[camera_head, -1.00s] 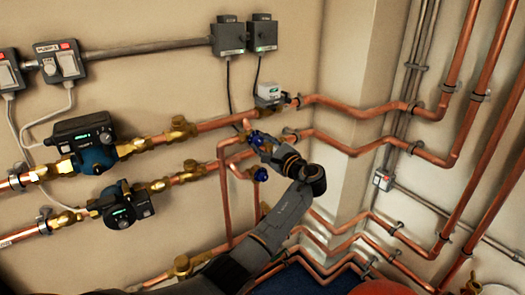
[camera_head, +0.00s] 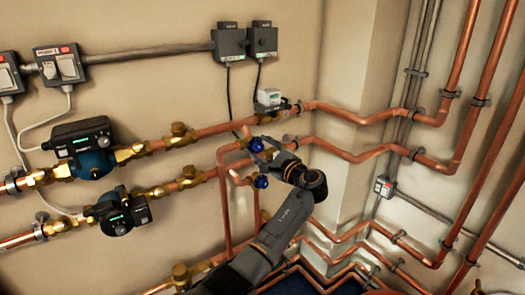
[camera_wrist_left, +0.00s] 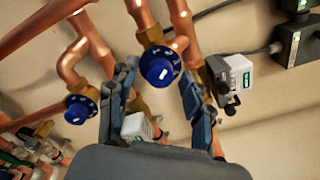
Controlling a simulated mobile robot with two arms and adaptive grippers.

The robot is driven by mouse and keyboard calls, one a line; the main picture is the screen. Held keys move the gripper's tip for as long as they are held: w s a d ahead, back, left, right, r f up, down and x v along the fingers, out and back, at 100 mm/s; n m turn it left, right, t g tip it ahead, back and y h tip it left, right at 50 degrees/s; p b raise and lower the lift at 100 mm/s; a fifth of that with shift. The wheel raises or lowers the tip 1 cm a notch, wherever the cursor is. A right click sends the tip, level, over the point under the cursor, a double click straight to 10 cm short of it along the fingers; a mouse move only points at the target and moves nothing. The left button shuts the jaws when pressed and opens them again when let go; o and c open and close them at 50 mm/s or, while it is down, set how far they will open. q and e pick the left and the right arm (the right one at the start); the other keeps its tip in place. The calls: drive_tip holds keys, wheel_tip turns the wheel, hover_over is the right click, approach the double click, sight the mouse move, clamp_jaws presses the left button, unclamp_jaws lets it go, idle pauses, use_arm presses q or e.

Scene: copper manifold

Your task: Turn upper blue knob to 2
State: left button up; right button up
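The upper blue knob (camera_head: 256,145) sits on a brass valve on the copper pipes. In the left wrist view this knob (camera_wrist_left: 158,64) has a white centre mark and small white dial marks, too small to read. My left gripper (camera_head: 270,149) is at it in the head view. In the left wrist view my left gripper (camera_wrist_left: 160,78) is open, one finger on each side of the knob with visible gaps. Nothing is gripped. The lower blue knob (camera_head: 261,181) is just below; it also shows left in the left wrist view (camera_wrist_left: 81,108). My right gripper is not in view.
A white actuator box (camera_head: 269,97) sits above the upper knob and appears beside my right-hand finger in the wrist view (camera_wrist_left: 236,72). Copper pipes (camera_head: 225,200) run close around the knobs. Two pumps (camera_head: 90,147) are at the left.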

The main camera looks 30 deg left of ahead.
use_arm(q)
drive_tip(key=shift+d, duration=0.25)
drive_tip(key=v, duration=1.1)
drive_tip(key=shift+s+d, duration=0.2)
drive_tip(key=shift+f, duration=0.1)
